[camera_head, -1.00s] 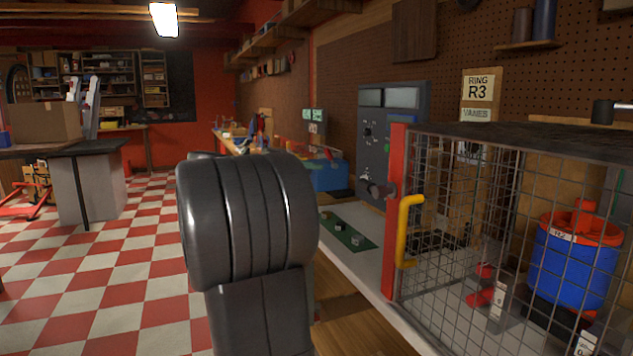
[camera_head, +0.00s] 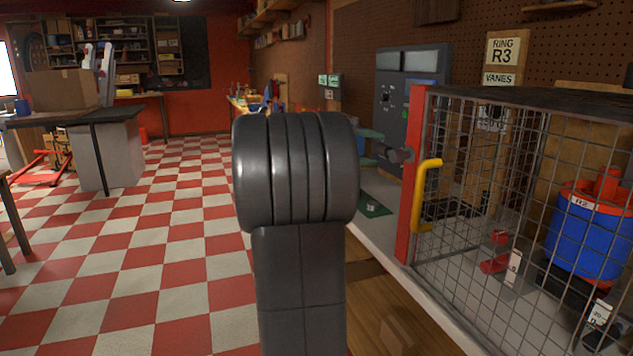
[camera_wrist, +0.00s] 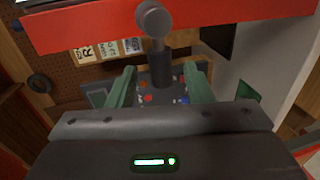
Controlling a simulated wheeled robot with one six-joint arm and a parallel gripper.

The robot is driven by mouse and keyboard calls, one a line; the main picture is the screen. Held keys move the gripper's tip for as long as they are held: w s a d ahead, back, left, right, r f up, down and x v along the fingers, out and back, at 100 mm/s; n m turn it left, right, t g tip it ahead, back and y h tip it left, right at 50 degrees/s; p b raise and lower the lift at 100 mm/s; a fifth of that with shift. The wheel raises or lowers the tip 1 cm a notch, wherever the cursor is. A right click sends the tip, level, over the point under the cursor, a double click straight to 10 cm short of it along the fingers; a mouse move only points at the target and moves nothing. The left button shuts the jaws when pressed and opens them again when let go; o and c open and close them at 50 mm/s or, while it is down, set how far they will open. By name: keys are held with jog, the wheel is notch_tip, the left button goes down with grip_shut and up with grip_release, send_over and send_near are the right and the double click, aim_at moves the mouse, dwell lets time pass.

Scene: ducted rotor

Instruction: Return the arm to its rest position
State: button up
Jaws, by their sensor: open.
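My gripper (camera_wrist: 160,72) shows in the wrist view, its two green fingers spread apart. A dark grey knob on a stem (camera_wrist: 157,45) shows between and beyond the fingers, in front of a red bar (camera_wrist: 220,22). I see nothing held, and I cannot tell whether the fingers touch the knob.
A wire-mesh cage (camera_head: 520,200) with a red post (camera_head: 414,175) and yellow handle (camera_head: 426,195) stands right of my arm. A blue and red rotor unit (camera_head: 590,235) is inside. A grey control cabinet (camera_head: 405,100) stands behind. The checkered floor (camera_head: 150,240) at left is open.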

aim_at(381, 154)
jog(key=shift+x, duration=1.35)
jog(key=shift+a, duration=0.1)
jog(key=v, duration=1.3)
jog(key=x, duration=1.3)
jog(key=shift+r+p, duration=0.1)
jog(key=shift+p, duration=0.45)
jog(key=shift+f+n+g+p, duration=0.25)
jog(key=shift+n+g+p, duration=0.05)
jog(key=shift+n+p, duration=0.4)
jog(key=shift+f+n+p, duration=0.4)
